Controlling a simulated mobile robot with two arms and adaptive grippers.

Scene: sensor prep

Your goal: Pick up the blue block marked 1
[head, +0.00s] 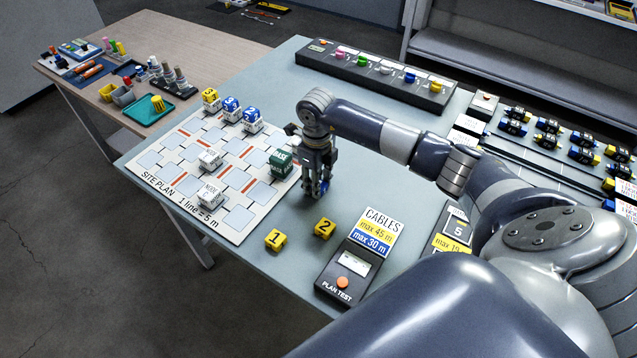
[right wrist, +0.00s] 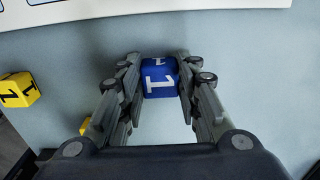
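The blue block marked 1 (right wrist: 159,80) is between the two fingers of my right gripper (right wrist: 158,72) in the right wrist view. Its white 1 faces the camera, and the fingers press against its left and right sides. In the head view my right gripper (head: 319,190) points down at the table, just right of the site plan board. Only a bit of blue shows between its fingers there. I cannot tell whether the block touches the table. My left gripper is not in view.
Yellow blocks marked 1 (head: 276,240) and 2 (head: 325,228) lie in front of the gripper. The site plan board (head: 160,178) with several blocks is on the left. A plan test box (head: 345,272) stands at front right. Bare table (head: 400,118) lies behind the arm.

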